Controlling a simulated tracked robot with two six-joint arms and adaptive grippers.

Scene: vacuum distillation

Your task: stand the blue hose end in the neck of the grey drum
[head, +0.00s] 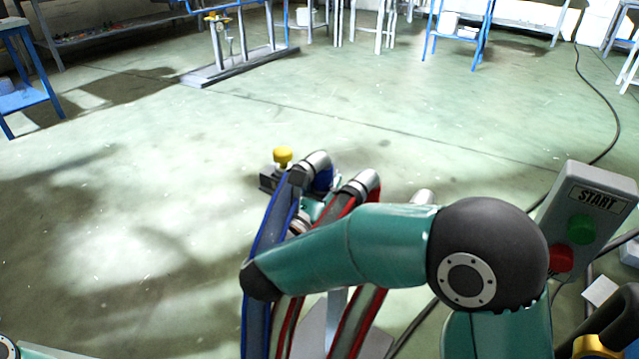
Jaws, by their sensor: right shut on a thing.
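A blue hose (266,228) arches up from the bottom edge in the head view. Its metal end fitting (317,162) bends over at the top, with blue hose below it. My right arm reaches left across the hoses. My right gripper (304,219) is mostly hidden behind the arm and hoses. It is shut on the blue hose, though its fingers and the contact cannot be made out. The grey drum and its neck cannot be made out. Only a teal piece of my left arm shows at the bottom left corner; its gripper is out of view.
Red-striped hoses with a metal elbow (363,184) stand beside the blue one. A grey box with a yellow knob (283,155) lies behind them. A START button box (587,215) stands at the right. Open green floor (130,190) lies left; benches and stands line the back.

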